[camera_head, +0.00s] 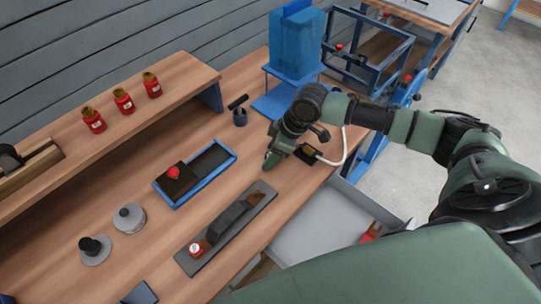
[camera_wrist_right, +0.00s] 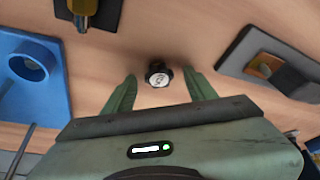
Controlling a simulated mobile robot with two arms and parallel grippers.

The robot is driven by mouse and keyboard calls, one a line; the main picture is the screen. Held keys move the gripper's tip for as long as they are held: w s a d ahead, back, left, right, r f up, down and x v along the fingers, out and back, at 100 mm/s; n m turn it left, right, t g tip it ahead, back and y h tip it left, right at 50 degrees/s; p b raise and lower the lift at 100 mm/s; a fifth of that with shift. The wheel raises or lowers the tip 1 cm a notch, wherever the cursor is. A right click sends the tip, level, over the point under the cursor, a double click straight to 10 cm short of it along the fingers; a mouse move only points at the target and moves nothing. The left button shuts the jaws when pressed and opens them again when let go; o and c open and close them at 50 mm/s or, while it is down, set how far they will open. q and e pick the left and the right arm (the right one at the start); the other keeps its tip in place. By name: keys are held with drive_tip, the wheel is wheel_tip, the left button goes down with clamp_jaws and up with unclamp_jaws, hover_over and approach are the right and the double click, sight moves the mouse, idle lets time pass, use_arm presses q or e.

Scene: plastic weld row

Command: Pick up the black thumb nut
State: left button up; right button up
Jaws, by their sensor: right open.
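The black thumb nut (camera_wrist_right: 159,74) lies on the wooden bench top in the right wrist view, dark and knobbed with a pale round top. My right gripper (camera_wrist_right: 159,84) is open, with one green finger on each side of the nut and visible gaps between. The nut is not gripped. In the head view my right gripper (camera_head: 271,162) points down at the bench and the nut cannot be made out there. My left gripper is not in view.
A long grey plate with an arched dark bar (camera_head: 233,215) lies in front of the gripper. A blue tray (camera_head: 224,167) is to its left. A black pad with a yellow piece (camera_head: 309,151) and white cable is to its right. A blue stand (camera_head: 274,102) rises behind.

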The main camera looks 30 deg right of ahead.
drive_tip(key=c, duration=1.1)
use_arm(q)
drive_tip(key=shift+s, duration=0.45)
use_arm(e)
clamp_jaws()
